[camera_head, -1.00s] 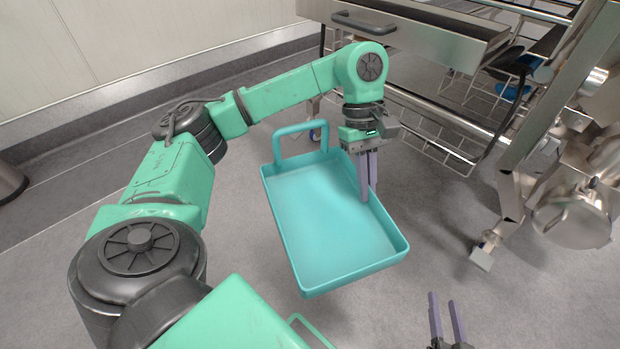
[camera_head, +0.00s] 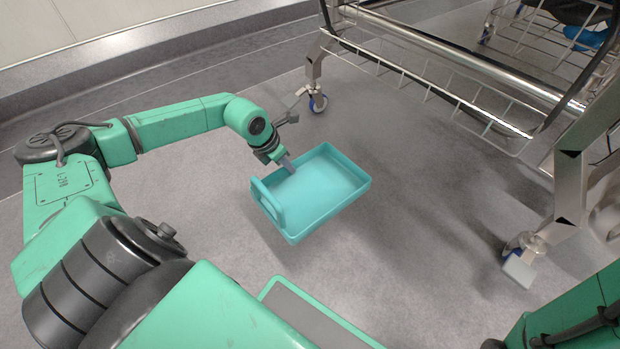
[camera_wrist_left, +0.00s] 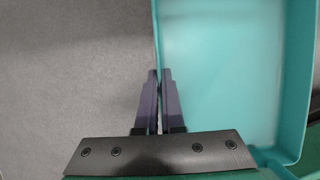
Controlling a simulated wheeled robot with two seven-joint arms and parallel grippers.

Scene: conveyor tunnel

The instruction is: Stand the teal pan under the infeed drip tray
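The teal pan (camera_head: 318,192) is a shallow rectangular tray with an upright loop handle (camera_head: 268,203) at its near left end. It is level, low over or on the floor; I cannot tell which. My left gripper (camera_head: 288,164) is at the pan's far left long wall. In the left wrist view its two fingers (camera_wrist_left: 160,100) are close together with the pan's wall (camera_wrist_left: 156,40) between them, and the pan's inside (camera_wrist_left: 225,70) fills the right side. My right gripper is not in view; only part of my right arm shows at lower right. The infeed drip tray is not visible now.
A steel frame with a wire rack (camera_head: 440,85) stands beyond the pan at upper right. One castor (camera_head: 318,102) is behind the pan, another foot (camera_head: 522,258) at right. Grey floor (camera_head: 420,220) is clear between pan and frame. A wall runs along the upper left.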

